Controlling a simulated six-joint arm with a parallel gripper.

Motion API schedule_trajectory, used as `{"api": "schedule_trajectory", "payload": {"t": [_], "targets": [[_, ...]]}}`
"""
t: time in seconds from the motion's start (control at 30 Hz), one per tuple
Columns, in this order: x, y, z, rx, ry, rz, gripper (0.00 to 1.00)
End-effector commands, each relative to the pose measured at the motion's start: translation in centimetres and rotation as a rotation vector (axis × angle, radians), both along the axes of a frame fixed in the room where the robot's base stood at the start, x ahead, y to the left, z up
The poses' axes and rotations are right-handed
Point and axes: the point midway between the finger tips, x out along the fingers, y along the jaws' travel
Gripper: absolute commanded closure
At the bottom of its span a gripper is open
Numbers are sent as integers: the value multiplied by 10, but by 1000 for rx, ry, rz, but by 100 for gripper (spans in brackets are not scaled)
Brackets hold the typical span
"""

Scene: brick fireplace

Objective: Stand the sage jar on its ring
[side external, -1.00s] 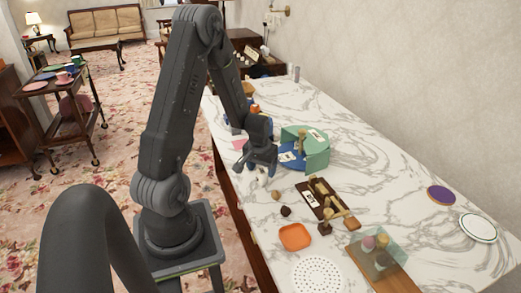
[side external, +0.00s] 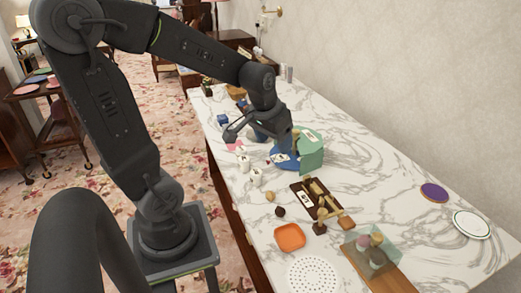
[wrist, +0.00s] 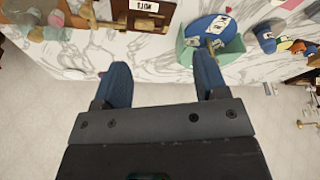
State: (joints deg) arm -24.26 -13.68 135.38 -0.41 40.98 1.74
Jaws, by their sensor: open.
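I cannot make out which item is the sage jar, as the labels are too small to read. Small white jar-like pieces (side external: 256,178) stand on the marble counter just below my gripper (side external: 258,148) in the side view. A separate ring cannot be picked out.
A dark tray with a label (side external: 306,198) and wooden pieces lies nearer. An orange dish (side external: 289,237), a perforated white disc (side external: 314,275) and a clear box on a board (side external: 374,247) are in front. Purple (side external: 434,192) and white (side external: 472,225) plates lie right.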

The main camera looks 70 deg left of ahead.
Motion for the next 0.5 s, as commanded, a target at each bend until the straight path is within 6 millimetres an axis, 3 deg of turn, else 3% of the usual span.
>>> {"api": "schedule_trajectory", "payload": {"t": [0.03,0.2,0.33,0.5], "targets": [[-8,-27,17,15,-38,-75,34],[-45,-88,48,33,-123,-261,34],[-68,-112,59,36,-166,-353,34],[-82,-123,63,35,-187,-398,29]]}}
